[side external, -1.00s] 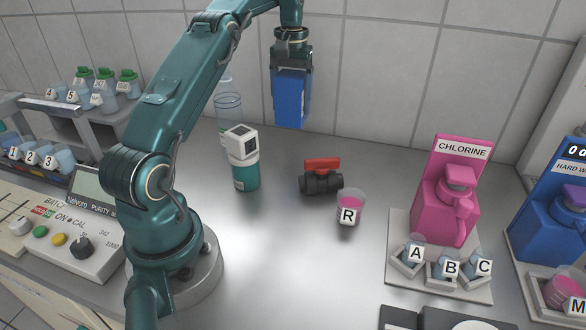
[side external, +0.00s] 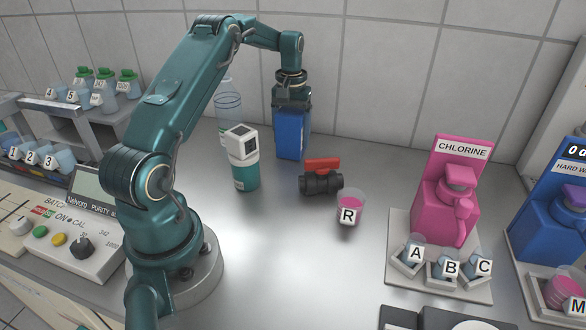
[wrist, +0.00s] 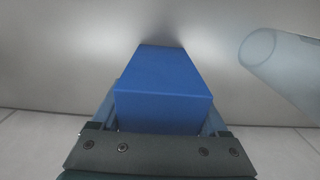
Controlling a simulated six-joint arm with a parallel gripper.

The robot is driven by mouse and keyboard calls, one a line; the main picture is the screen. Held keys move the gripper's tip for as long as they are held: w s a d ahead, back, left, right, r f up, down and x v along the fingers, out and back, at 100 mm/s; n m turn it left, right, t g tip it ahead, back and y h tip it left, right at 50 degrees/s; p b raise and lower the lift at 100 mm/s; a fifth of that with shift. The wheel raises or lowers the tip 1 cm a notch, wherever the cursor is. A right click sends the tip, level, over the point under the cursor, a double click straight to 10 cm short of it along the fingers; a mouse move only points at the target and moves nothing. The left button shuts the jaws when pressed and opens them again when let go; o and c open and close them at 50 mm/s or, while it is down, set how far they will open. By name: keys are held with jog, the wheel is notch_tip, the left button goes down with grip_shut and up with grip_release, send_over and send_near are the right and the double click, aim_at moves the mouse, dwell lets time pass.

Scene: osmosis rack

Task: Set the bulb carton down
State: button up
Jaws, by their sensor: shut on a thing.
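The blue bulb carton (side external: 290,134) hangs upright below my gripper (side external: 291,106) at the back of the steel counter, near the tiled wall. My gripper is shut on the carton's upper part. In the wrist view the blue carton (wrist: 160,88) fills the space between the two fingers of my gripper (wrist: 163,122). The carton's lower end is at or just above the counter; I cannot tell whether it touches.
A clear bottle (side external: 228,98) stands left of the carton, and a white-and-teal bottle (side external: 243,165) is in front left. The counter right of the carton is clear.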

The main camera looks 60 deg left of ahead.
aim_at(292, 112)
jog(key=shift+f, duration=0.15)
jog(key=o, duration=1.3)
jog(key=shift+c, duration=0.2)
jog(key=shift+r, duration=3.95)
